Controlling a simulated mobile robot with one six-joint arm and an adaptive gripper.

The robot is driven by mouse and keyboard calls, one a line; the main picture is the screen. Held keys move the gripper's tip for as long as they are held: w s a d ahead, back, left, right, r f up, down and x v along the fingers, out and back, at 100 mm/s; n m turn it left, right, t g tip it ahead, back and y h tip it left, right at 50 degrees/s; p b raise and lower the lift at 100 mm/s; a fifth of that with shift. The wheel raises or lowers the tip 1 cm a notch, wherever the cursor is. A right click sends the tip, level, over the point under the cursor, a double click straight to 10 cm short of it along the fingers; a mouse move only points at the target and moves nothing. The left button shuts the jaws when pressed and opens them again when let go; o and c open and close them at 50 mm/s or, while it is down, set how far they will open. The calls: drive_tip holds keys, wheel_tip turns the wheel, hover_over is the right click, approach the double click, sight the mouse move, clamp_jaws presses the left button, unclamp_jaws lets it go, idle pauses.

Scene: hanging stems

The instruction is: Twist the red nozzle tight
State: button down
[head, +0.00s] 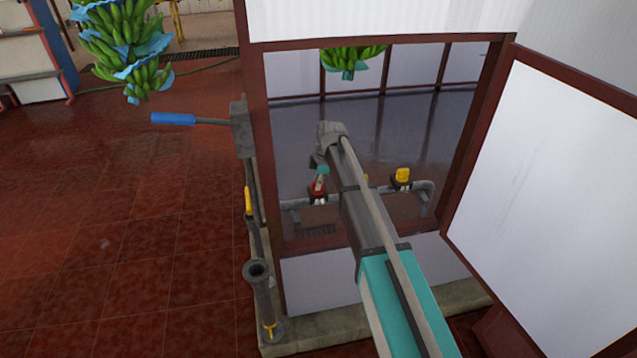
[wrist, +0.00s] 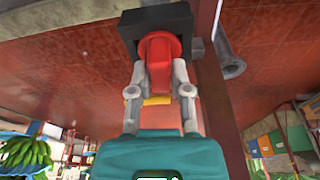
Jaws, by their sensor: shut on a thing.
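The red nozzle (wrist: 156,62) is between the two grey fingers of my gripper (wrist: 160,78) in the wrist view, and the fingers are shut on it. Its round red collar sits against a black block (wrist: 183,22). In the head view the red nozzle (head: 318,185) shows small, beyond the framed opening, on a black fitting low on the pipework. My gripper (head: 322,171) is partly hidden there by its small size and my arm. I cannot tell how far the nozzle is turned.
My arm reaches through a brown-framed opening (head: 259,130). A yellow nozzle (head: 402,175) stands on the pipework (head: 430,190) to the right. A white panel (head: 560,190) is at the right. A blue-handled lever (head: 173,119) juts out left. Banana bunches (head: 125,40) hang at upper left.

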drive_tip(key=shift+n, duration=1.1)
drive_tip(key=shift+c, duration=2.4)
unclamp_jaws()
drive_tip(key=shift+o, duration=0.2)
drive_tip(key=o, duration=0.4)
drive_tip(key=shift+a+p+v, duration=0.3)
drive_tip(key=shift+p+v, duration=1.1)
drive_tip(key=shift+p, duration=0.05)
drive_tip(key=shift+a+p+v, duration=0.3)
drive_tip(key=shift+p+v, duration=1.05)
drive_tip(key=shift+p, duration=0.05)
drive_tip(key=shift+a+p+v, duration=0.25)
drive_tip(key=shift+p+v, duration=1.15)
drive_tip(key=shift+p, duration=0.05)
drive_tip(key=shift+s+r, duration=0.1)
drive_tip(key=shift+r, duration=0.05)
